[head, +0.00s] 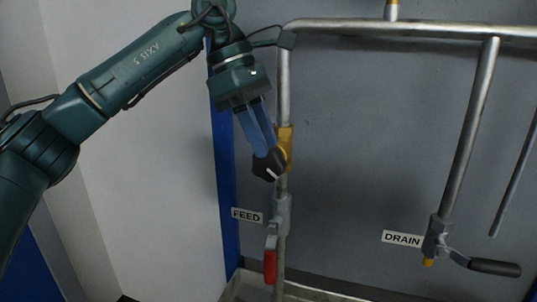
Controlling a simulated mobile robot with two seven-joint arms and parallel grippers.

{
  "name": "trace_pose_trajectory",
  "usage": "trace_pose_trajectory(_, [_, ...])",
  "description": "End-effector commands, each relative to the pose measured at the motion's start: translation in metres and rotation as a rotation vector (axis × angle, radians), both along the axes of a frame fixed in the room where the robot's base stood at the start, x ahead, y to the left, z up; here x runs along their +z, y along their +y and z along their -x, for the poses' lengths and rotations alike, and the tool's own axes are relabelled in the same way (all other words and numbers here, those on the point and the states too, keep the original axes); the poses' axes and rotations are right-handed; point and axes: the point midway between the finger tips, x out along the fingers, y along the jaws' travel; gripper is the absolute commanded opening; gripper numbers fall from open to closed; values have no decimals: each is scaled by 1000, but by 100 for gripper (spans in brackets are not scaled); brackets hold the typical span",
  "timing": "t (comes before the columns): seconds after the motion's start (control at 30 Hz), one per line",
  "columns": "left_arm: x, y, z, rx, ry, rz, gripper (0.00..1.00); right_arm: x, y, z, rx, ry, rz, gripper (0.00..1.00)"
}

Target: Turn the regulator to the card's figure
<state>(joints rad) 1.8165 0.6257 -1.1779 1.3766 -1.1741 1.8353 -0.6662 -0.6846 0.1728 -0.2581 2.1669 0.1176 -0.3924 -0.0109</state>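The regulator has a yellow body (286,146) on the left vertical pipe and a dark knob (268,165) with a white pointer line. My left gripper (264,148) comes down from above, and its two blue fingers reach the knob's upper edge. The fingers lie close together in this view. The knob hides their tips in part, so I cannot tell whether they are closed on it. No card and no readable scale or figure shows. My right gripper is not in view.
Below the regulator is a red-handled valve (270,262) beside the FEED label (247,215). To the right, a valve with a black-gripped lever (494,267) stands beside the DRAIN label (402,239). Pipes run along the top. A blue post (222,170) stands close left of the regulator.

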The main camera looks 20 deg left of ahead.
Motion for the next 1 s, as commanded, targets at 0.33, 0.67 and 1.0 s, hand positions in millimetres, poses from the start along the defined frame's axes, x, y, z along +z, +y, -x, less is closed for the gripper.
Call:
trace_pose_trajectory(0.33, [-27,-11,0,1,0,0,30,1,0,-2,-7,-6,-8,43])
trace_pose_trajectory(0.67, [-27,-11,0,1,0,0,22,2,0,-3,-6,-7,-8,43])
trace_pose_trajectory(1.0, [-26,-11,0,0,0,-1,0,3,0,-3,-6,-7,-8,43])
